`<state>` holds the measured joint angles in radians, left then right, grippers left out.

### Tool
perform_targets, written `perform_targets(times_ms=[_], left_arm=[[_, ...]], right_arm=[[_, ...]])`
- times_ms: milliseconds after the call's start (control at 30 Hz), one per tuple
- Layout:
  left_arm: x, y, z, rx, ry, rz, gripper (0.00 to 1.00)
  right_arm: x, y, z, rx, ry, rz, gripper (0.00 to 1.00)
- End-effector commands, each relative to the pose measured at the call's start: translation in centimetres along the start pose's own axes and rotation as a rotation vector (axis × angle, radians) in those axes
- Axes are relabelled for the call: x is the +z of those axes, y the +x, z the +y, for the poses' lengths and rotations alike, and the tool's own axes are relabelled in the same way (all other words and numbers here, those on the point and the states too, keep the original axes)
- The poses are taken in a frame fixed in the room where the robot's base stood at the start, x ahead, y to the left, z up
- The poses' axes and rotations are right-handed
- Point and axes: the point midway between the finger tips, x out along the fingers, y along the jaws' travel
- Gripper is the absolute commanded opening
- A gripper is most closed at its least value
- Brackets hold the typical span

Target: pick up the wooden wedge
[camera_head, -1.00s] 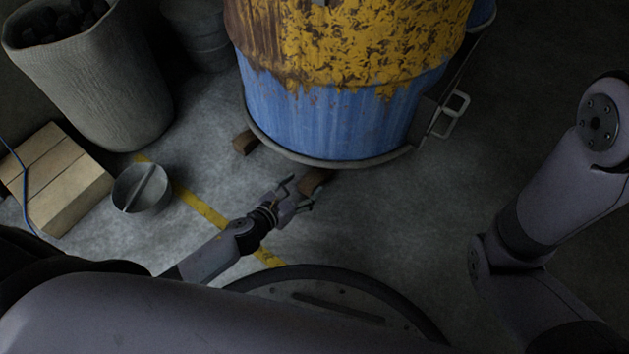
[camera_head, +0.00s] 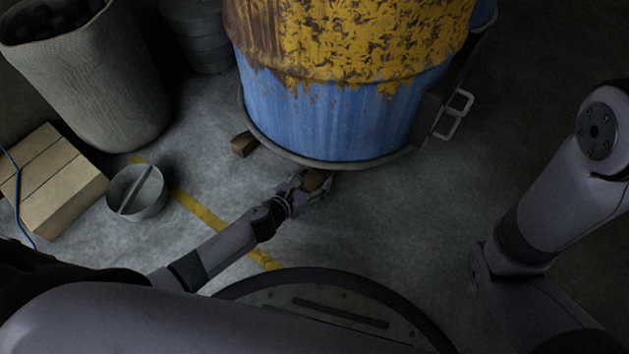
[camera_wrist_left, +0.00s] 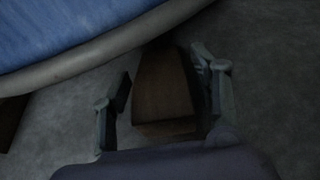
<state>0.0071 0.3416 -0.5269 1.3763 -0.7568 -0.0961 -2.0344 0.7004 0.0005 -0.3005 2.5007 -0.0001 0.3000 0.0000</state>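The wooden wedge (camera_head: 317,179) is a brown block on the floor at the front foot of the blue and yellow barrel. In the left wrist view the wedge (camera_wrist_left: 163,92) lies between my fingers, its far end at the barrel's rim. My left gripper (camera_head: 313,184) is open around it, also in the left wrist view (camera_wrist_left: 162,78). The left finger stands apart from the wedge. The right finger is close to its side; I cannot tell whether it touches. My right arm shows at the right, but its gripper is out of view.
The barrel (camera_head: 335,115) stands above the wedge. A second wooden block (camera_head: 244,144) is at its left foot. The floor right of the wedge is clear.

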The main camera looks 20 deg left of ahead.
Motion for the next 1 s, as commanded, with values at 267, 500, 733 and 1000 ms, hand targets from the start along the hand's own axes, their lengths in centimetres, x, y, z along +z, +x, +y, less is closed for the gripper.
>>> perform_targets(times_ms=[267,500,733,1000], left_arm=[[-0.02,-0.02,0.01,0.000,0.000,0.000,0.35],[-0.03,-0.03,0.01,0.000,0.000,0.000,0.19],[0.02,-0.02,0.00,0.000,0.000,-0.001,0.10],[0.33,-0.60,-0.01,-0.001,0.000,0.001,0.10]], right_arm=[[0.02,-0.01,0.01,0.000,0.000,-0.001,0.40],[0.04,-0.02,0.01,0.000,-0.001,-0.001,0.40],[0.05,-0.02,0.02,0.000,-0.001,-0.001,0.40],[0.25,0.53,0.14,0.000,-0.001,-0.001,0.40]])
